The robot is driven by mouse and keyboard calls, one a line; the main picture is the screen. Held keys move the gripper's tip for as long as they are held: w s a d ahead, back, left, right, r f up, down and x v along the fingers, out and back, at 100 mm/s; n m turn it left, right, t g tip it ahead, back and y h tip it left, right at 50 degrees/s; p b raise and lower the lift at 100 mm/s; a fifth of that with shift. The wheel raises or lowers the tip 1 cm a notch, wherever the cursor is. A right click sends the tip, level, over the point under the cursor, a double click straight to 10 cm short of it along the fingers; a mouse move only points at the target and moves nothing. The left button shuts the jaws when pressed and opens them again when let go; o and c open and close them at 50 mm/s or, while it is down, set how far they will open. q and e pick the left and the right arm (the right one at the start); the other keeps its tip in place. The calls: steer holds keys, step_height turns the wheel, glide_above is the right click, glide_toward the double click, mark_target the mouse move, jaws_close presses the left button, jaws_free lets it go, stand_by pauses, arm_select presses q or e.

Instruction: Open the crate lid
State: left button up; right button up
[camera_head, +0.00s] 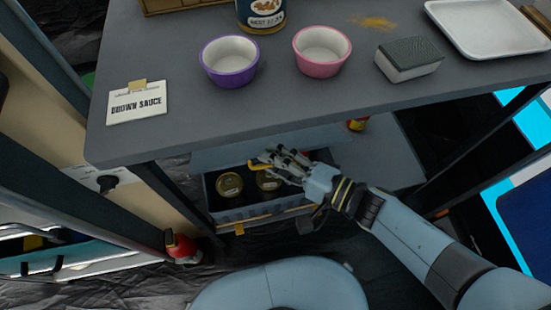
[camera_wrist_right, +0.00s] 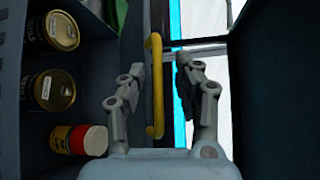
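The blue-grey crate (camera_head: 262,214) stands on the shelf under the grey counter. Its lid (camera_head: 225,155) is raised at the back, so cans inside show from above. A yellow handle (camera_head: 257,164) is on the lid; it also shows upright in the right wrist view (camera_wrist_right: 156,90). My right gripper (camera_head: 276,160) is at the handle, over the crate. In the wrist view its fingers (camera_wrist_right: 160,75) are apart, with the handle showing in the gap between them; contact is not clear. My left gripper is not in view.
Gold-topped cans (camera_head: 229,185) and a red-and-yellow jar (camera_wrist_right: 80,140) are in the crate. The counter above holds a purple bowl (camera_head: 230,62), a pink bowl (camera_head: 321,52), a sponge (camera_head: 409,60) and a white tray (camera_head: 487,30). A table leg (camera_head: 170,195) stands left.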

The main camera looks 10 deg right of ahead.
steer(key=shift+d, duration=0.1)
steer(key=v, duration=1.1)
steer(key=shift+s+d, duration=0.3)
